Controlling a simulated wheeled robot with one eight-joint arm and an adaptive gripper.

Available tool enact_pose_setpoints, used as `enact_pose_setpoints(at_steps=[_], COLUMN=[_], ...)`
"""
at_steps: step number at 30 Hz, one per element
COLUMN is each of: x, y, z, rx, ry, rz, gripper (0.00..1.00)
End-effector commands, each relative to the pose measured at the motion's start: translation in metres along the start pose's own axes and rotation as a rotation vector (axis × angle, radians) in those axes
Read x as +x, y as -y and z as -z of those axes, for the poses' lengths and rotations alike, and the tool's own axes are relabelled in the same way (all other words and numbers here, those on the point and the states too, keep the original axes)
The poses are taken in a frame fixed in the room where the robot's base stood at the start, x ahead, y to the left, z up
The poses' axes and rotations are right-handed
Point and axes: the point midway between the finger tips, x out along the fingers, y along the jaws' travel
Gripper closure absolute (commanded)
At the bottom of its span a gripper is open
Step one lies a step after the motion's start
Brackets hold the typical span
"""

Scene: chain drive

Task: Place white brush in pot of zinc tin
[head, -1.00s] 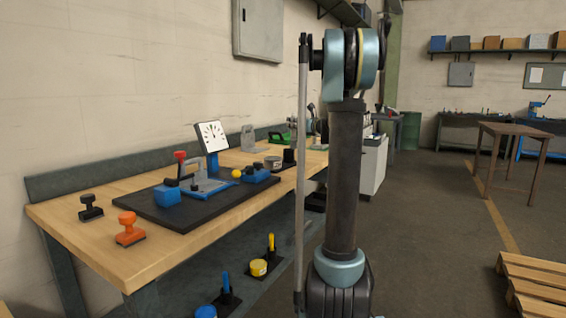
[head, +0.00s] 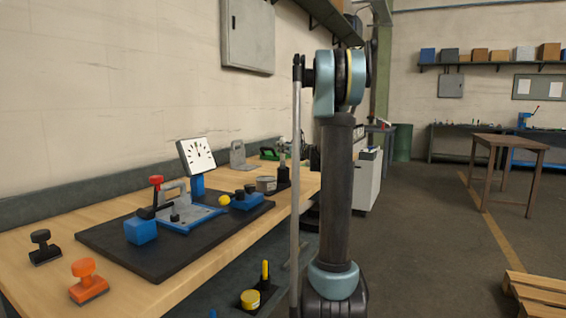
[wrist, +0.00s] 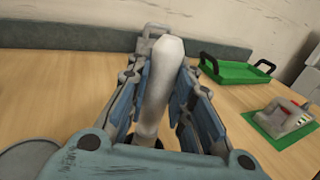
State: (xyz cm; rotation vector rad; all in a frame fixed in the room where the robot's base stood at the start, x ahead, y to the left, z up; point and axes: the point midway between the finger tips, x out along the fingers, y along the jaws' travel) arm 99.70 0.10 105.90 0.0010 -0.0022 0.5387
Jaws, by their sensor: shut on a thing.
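In the wrist view my gripper (wrist: 168,85) is shut on the white brush (wrist: 168,65), with a finger on each side of its pale, rounded handle. The brush's lower end is mostly hidden by my gripper; something dark shows beside it. In the head view a small grey tin pot (head: 266,184) stands on the bench beside a black holder (head: 284,173). A grey round edge (wrist: 22,160) at the lower left of the wrist view may be that tin. My arm hides part of this area in the head view.
A black mat (head: 115,251) carries a dial, a blue block and a blue-based clamp. A green tray (wrist: 237,72) and a device on a green base (wrist: 285,122) lie to the right in the wrist view. A yellow pot (head: 250,299) is on the shelf below.

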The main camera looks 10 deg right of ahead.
Motion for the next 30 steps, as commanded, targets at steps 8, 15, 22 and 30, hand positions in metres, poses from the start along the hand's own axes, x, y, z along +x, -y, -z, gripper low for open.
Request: enact_pose_setpoints(at_steps=[8,15,22,30], x=[-0.002,-0.003,-0.003,-0.003], y=[0.004,0.005,0.005,0.005], z=[0.029,0.045,0.045,0.046], rx=[0.0,0.0,0.0,0.0], ry=[0.0,0.0,0.0,0.0], rz=[0.004,0.006,0.006,0.006], gripper=[1.0,1.0,1.0,0.59])
